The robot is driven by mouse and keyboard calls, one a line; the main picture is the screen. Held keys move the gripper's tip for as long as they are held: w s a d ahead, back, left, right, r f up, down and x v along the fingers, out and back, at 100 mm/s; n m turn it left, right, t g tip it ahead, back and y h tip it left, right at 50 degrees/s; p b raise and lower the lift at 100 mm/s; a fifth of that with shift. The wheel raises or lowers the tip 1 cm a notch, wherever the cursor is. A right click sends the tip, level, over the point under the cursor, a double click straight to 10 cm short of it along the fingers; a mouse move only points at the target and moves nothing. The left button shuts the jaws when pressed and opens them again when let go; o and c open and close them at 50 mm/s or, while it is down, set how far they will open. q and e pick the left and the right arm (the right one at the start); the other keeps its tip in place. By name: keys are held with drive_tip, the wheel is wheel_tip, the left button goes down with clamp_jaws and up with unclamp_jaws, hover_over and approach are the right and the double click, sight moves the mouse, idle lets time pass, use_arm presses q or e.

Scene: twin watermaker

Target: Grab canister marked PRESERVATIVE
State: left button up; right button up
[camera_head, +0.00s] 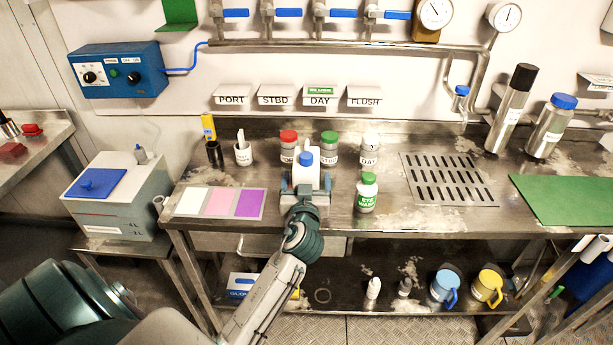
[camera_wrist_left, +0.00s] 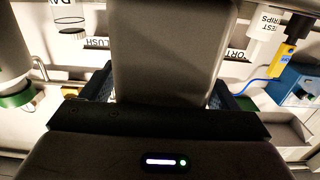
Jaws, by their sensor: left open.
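A white canister with a blue cap (camera_head: 305,160) stands upright on the steel bench, in front of the small labelled bottles. Any PRESERVATIVE marking on it is not visible from here. My left gripper (camera_head: 305,187) is open at the canister, with a finger on either side of its body. In the left wrist view the pale canister body (camera_wrist_left: 168,50) fills the space between the fingers of my left gripper (camera_wrist_left: 160,92). I cannot tell whether the fingers touch it. My right gripper is not in view.
A green-capped EYE WASH bottle (camera_head: 367,193) stands close on the right. Behind are a red-capped bottle (camera_head: 289,146), a green-capped bottle (camera_head: 328,147) and a DAY bottle (camera_head: 369,150). A colour card (camera_head: 220,202) lies left. A drain grate (camera_head: 449,178) lies right.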

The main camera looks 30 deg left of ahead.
use_arm(q)
drive_tip(key=shift+w+a, duration=0.1)
drive_tip(key=shift+a, duration=0.05)
drive_tip(key=c, duration=1.4)
drive_tip(key=shift+r, duration=0.1)
drive_tip(key=c, duration=0.3)
drive_tip(key=shift+r, duration=0.15)
